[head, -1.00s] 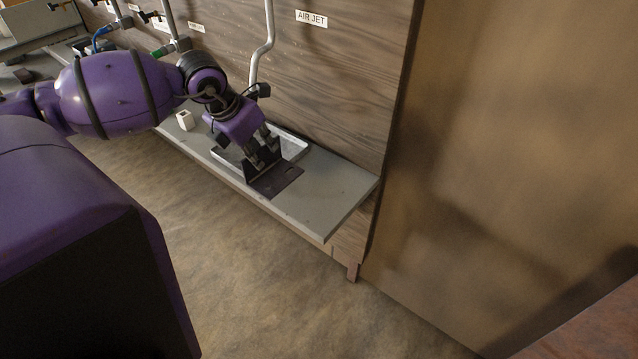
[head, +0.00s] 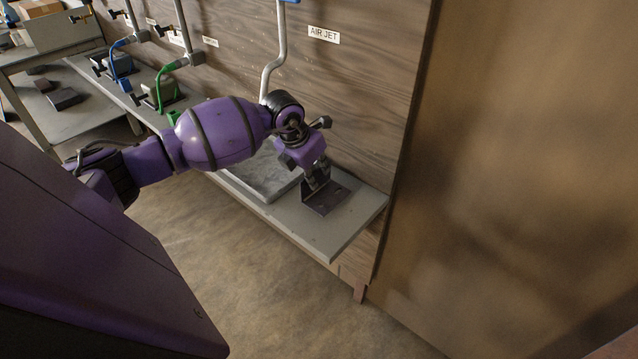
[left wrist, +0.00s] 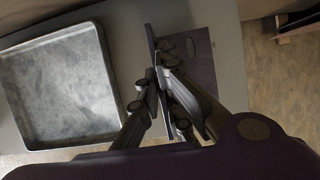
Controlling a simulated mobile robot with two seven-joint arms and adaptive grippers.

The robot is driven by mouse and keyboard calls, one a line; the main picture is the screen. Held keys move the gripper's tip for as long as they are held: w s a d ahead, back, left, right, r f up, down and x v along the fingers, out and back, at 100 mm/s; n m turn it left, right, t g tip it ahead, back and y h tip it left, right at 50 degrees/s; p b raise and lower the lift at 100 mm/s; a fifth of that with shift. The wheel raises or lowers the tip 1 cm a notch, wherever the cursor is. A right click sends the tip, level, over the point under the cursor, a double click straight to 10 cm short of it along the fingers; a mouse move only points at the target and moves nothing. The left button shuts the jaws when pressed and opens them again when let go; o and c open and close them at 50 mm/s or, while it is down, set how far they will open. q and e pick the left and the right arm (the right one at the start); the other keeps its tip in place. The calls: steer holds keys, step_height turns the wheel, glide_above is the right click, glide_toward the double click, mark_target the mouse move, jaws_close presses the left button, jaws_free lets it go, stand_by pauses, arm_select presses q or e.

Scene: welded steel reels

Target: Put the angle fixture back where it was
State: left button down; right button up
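The angle fixture (head: 326,200) is a dark L-shaped plate at the right end of the grey shelf (head: 335,236), to the right of the metal tray (head: 247,188). My left gripper (head: 317,180) is at its upright plate. In the left wrist view the fingers (left wrist: 157,88) lie on both sides of that plate, closed on it. The fixture's flat plate (left wrist: 198,62) shows there over the shelf, clear of the tray (left wrist: 62,85). I cannot tell whether the fixture touches the shelf. My right gripper is not in view.
A bent pipe (head: 273,70) comes down the wooden back panel beside the AIR JET label (head: 324,35). Green (head: 167,90) and blue (head: 118,62) hose fittings are farther left. A brown wall (head: 500,170) stands right of the shelf. Some shelf is bare in front of the fixture.

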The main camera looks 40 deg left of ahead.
mark_target(318, 182)
arm_select(q)
steer(key=shift+w+d+f, duration=0.15)
steer(key=shift+w, duration=0.2)
steer(key=f, duration=0.3)
steer(key=shift+w+f, duration=0.25)
steer(key=c, duration=2.4)
jaws_free()
steer(key=shift+s+f, duration=0.15)
steer(key=shift+f, duration=0.1)
steer(key=o, duration=0.4)
